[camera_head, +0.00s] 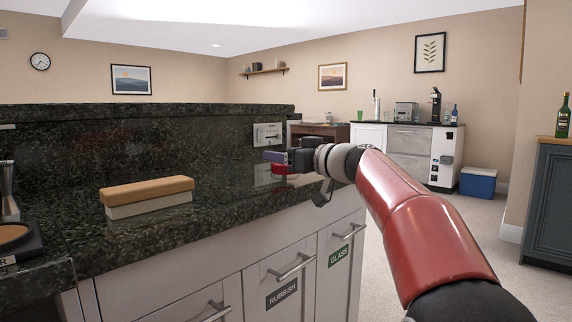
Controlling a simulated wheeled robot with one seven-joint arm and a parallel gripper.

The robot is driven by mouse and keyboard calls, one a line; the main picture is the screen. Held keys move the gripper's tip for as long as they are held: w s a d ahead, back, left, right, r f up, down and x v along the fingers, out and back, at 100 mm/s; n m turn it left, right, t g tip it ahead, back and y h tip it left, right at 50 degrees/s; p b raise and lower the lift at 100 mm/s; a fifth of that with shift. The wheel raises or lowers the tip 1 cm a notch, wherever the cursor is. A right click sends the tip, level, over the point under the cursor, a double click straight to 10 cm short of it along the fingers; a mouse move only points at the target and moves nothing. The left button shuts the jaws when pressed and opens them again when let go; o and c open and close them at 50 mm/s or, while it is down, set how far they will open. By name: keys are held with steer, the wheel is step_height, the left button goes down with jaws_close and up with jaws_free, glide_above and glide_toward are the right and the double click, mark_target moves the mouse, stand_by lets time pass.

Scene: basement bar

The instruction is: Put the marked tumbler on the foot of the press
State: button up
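My gripper (275,158) is over the far right end of the dark granite counter (180,235), seen from the side and small. Its fingers point left, and whether they are open or shut does not show. A small red shape (284,169) is just below the fingers; I cannot tell whether it is a separate thing or touches them. I cannot make out a marked tumbler. A small green glass-like thing (360,115) stands on the far back counter, with no mark readable. No press can be identified for sure; a black item with a tan disc (14,234) is cut off at the left edge.
A block with a tan top and pale base (147,196) lies on the counter. Cabinet fronts below read RUBBISH (282,290) and GLASS (339,256). Across the room are a black appliance (435,105), a blue cooler (478,182) and a green bottle (562,117). Carpet between is clear.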

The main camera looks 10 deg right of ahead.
steer(key=shift+f, duration=0.4)
steer(key=shift+f, duration=0.1)
steer(key=o, duration=1.3)
steer(key=shift+p, duration=0.5)
